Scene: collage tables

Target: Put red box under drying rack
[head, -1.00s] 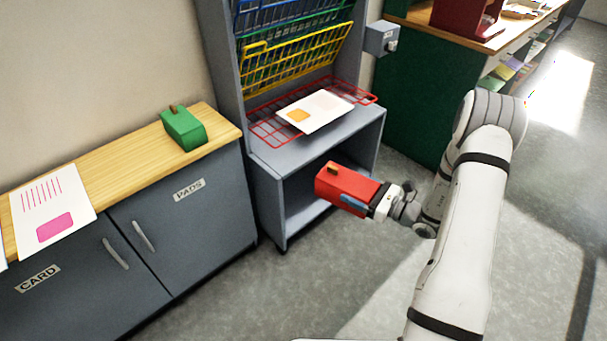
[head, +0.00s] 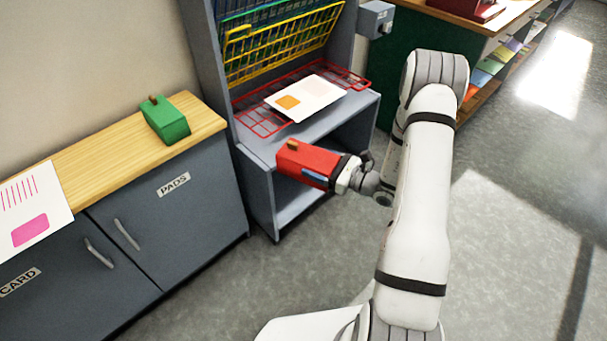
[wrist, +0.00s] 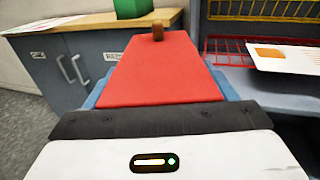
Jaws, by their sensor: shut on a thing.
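The red box (head: 306,163) has a small brown knob on top and is held in my gripper (head: 330,174), which is shut on it. The box is in the air in front of the drying rack (head: 262,150), about level with its lower opening. The rack is a grey stand with coloured wire shelves above and an open space (head: 300,190) below its grey top. In the wrist view the red box (wrist: 162,70) fills the middle, with blue finger edges at its sides. The far inside of the lower space is partly hidden by the box and my arm.
A red wire shelf (head: 262,118) holds a white sheet (head: 318,92) with an orange patch. A grey cabinet (head: 175,225) with a wooden top stands to the left, with a green box (head: 165,120) on it. The grey floor (head: 225,285) before the rack is clear.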

